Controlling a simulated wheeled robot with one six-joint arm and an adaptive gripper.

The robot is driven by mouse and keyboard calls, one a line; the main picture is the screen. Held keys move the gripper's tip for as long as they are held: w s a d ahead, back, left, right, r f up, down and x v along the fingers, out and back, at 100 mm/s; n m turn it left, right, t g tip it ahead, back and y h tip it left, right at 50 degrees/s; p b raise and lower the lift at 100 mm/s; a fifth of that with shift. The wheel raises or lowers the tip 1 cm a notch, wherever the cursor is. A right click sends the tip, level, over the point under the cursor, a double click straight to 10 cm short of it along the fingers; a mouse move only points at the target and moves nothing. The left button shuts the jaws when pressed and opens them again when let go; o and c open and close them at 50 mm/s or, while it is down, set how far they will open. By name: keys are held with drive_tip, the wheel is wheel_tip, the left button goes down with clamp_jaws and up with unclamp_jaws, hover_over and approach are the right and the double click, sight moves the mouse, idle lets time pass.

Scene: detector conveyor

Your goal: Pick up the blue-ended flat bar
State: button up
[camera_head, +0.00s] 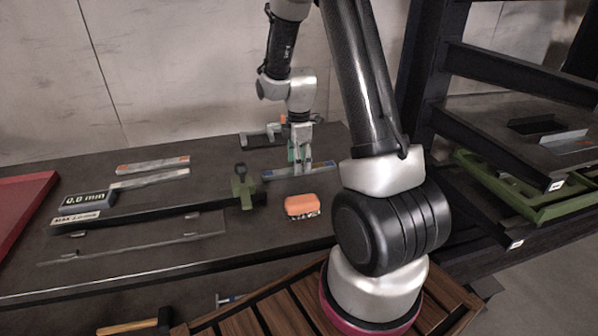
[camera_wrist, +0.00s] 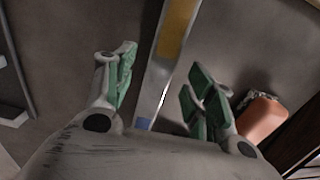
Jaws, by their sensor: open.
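The blue-ended flat bar (camera_head: 284,173) lies on the dark table under my gripper (camera_head: 300,152) in the head view. In the wrist view the metal bar (camera_wrist: 158,85) runs from the top edge down between the fingers. Its blue patch (camera_wrist: 144,123) is at the near end, and a yellow-orange patch (camera_wrist: 174,30) is farther along. My gripper (camera_wrist: 160,88) is open, with its green-padded fingers on either side of the bar. I see no finger closed on it. The gripper partly hides the bar in the head view.
An orange block (camera_head: 301,205) lies close in front, and also shows right of the fingers in the wrist view (camera_wrist: 260,117). A grey clamp-like tool (camera_head: 260,138) lies behind. A long gauge (camera_head: 150,212) with a green slider and an orange-marked bar (camera_head: 152,165) lie left.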

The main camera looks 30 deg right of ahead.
wheel_tip(320, 180, down, 2)
clamp_jaws()
idle(0.3)
drive_tip(key=shift+r, duration=0.1)
